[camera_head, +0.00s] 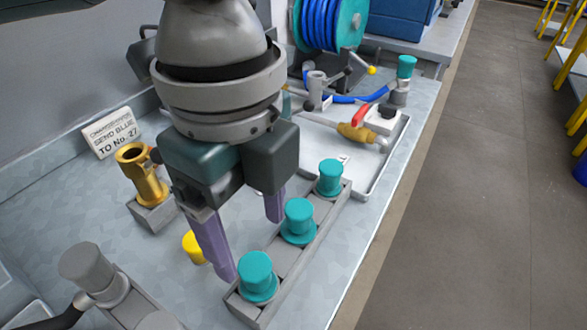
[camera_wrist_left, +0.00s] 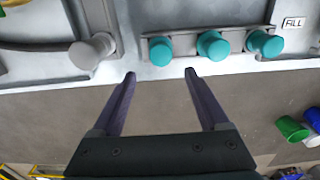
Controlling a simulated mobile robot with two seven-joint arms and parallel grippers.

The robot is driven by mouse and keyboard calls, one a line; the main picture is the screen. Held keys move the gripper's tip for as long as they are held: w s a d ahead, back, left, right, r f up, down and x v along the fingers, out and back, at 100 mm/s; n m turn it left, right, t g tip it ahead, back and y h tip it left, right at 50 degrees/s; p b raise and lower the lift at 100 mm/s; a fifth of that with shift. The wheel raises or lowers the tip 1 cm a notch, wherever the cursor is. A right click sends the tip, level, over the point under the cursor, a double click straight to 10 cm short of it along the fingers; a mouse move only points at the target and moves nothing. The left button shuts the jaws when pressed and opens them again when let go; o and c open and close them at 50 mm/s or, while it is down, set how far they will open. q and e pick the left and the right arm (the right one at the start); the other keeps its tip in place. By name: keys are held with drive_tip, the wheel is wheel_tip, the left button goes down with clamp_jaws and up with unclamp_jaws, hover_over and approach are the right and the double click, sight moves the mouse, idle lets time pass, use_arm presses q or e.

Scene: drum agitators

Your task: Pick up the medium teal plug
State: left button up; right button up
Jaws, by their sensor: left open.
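Three teal plugs stand upright in a row in a grey rack (camera_head: 270,250): a near one (camera_head: 259,277), a middle one (camera_head: 298,221) and a far one (camera_head: 330,177). They also show in the left wrist view as a left (camera_wrist_left: 160,52), a middle (camera_wrist_left: 211,46) and a right one (camera_wrist_left: 264,43). I cannot tell for sure which is the medium one. My left gripper (camera_head: 250,245) is open and empty, its purple fingers apart, just left of the rack in the head view. No plug is between the fingers. My right gripper is not in view.
A grey plug (camera_head: 86,267) stands at the lower left. A yellow cap (camera_head: 194,247) is behind the fingers. A brass fitting (camera_head: 145,180) and a sign (camera_head: 112,133) are farther left. A white tray (camera_head: 372,178) and a teal-capped fitting (camera_head: 406,68) lie beyond. The bench ends right of the rack.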

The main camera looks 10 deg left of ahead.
sight(255, 265)
use_arm(q)
wheel_tip(255, 265, down, 4)
drive_tip(key=shift+w+r, duration=0.1)
drive_tip(key=shift+r, duration=0.1)
drive_tip(key=f, duration=0.5)
drive_tip(key=shift+w+a+f, duration=0.1)
drive_tip(key=shift+a+f, duration=0.15)
clamp_jaws()
